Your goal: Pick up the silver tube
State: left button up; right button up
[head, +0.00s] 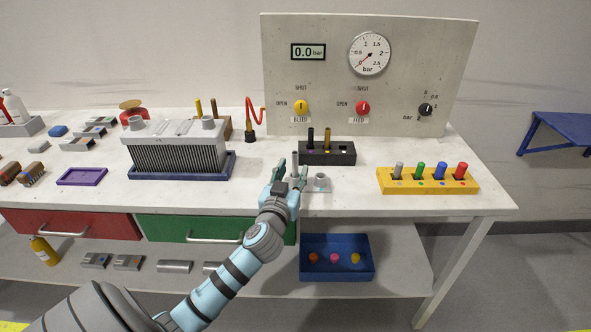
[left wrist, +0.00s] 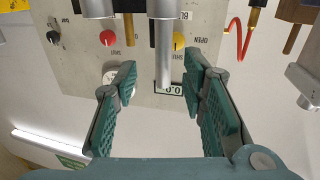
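The silver tube (head: 295,162) stands upright near the front edge of the bench, its foot in a wider grey socket. In the left wrist view, which is upside down, the tube (left wrist: 163,55) shows between the two green fingers, with a gap on either side. My left gripper (head: 291,170) is open and reaches in from the front around the tube; its fingers also show in the left wrist view (left wrist: 160,68). A second grey socket (head: 320,181) stands just right of the tube and looks empty. My right gripper is in no view.
A black rack (head: 343,153) with a black and a brass tube stands close behind. A finned grey block (head: 172,150) in a blue tray is left. A yellow rack (head: 428,182) with coloured pegs is right. A gauge panel (head: 330,80) stands at the back.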

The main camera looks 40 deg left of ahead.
aim_at(294, 163)
pick_arm(q)
jog(key=x, duration=0.4)
jog(key=shift+w+a+r, duration=0.1)
jog(key=shift+w+a, duration=0.15)
jog(key=shift+a, duration=0.1)
jog(key=shift+s, duration=0.1)
grip_shut()
